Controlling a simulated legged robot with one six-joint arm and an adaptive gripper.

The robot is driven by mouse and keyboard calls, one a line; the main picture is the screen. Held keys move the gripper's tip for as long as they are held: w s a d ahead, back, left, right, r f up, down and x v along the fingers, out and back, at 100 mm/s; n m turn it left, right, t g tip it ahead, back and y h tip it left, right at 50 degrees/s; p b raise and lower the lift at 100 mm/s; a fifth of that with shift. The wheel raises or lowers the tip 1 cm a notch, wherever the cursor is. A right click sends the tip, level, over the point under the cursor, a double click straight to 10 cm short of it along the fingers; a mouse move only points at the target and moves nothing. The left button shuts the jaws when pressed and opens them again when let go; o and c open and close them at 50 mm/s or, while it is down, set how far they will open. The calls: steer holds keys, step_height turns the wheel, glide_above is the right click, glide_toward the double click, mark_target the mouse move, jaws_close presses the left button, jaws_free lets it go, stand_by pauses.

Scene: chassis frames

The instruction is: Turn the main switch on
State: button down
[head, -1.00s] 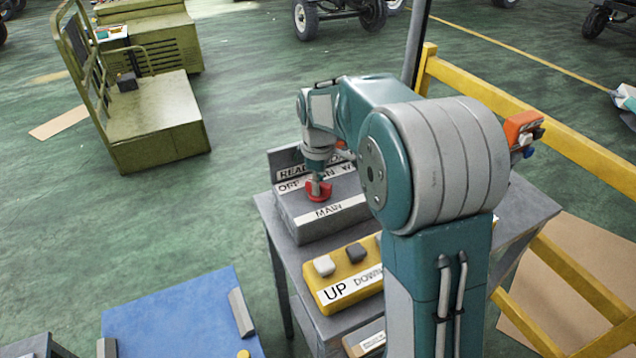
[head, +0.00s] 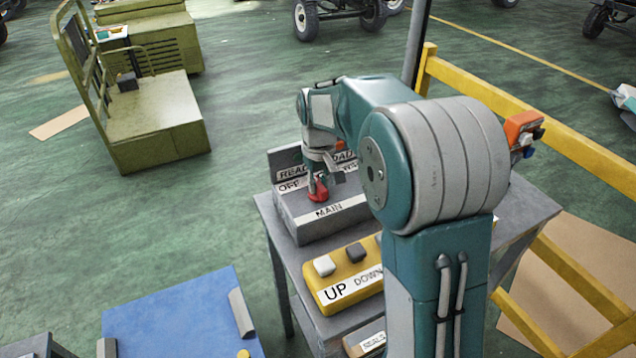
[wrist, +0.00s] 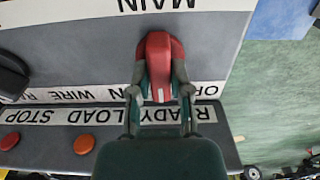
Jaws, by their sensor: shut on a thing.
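The main switch is a red handle (head: 319,194) on a grey box (head: 300,226), above a white strip reading MAIN (head: 330,209). In the wrist view the red handle (wrist: 158,62) lies lengthwise between my two fingers, its far end near MAIN. My gripper (head: 317,183) points down over the box and is shut on the handle; its fingers (wrist: 160,78) sit on both sides of it. An OFF label (head: 289,187) shows left of my gripper. The ON label is mostly hidden behind my gripper.
A yellow box (head: 345,280) with UP and DOWN buttons stands in front of the grey box on a grey table (head: 540,205). Red and orange buttons (wrist: 84,144) lie behind the switch. A yellow rail (head: 530,130) runs to the right. A blue surface (head: 175,315) is at front left.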

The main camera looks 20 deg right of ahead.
mark_target(317, 182)
steer(key=m, duration=0.4)
steer(key=shift+f+m, duration=0.1)
steer(key=shift+m, duration=0.2)
steer(key=m, duration=0.4)
steer(key=shift+s, duration=0.1)
steer(key=shift+m, duration=0.3)
steer(key=c, duration=0.6)
jaws_free()
steer(key=shift+o, duration=0.2)
steer(key=shift+a, duration=0.1)
step_height(317, 182, up, 12)
